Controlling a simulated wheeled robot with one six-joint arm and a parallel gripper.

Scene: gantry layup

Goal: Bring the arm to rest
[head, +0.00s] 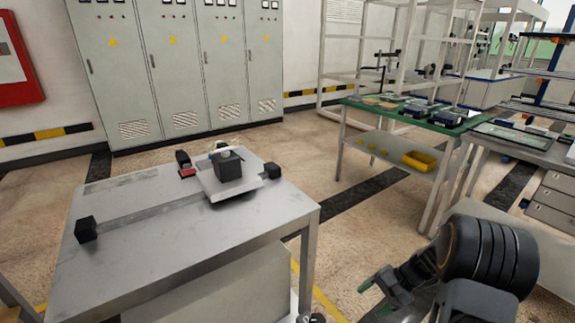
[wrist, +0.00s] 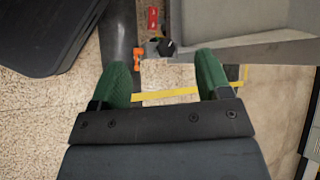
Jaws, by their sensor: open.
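My gripper (wrist: 162,85) shows in the wrist view with its two green fingers spread apart and nothing between them. Below it are the speckled floor, a yellow floor line and the edge of a grey metal structure. In the head view my gripper (head: 374,293) is at the lower right, beside my dark arm links, to the right of the metal table and over the floor. It touches nothing that I can see. My arm is bent at the lower right of the head view.
A metal table (head: 150,245) with a rail, black end blocks and a carriage plate (head: 222,190) bearing a dark block (head: 228,166) stands at left. A green-topped bench (head: 365,108) with a yellow bin (head: 419,160) stands at right. Grey cabinets (head: 185,75) line the back. Floor between is clear.

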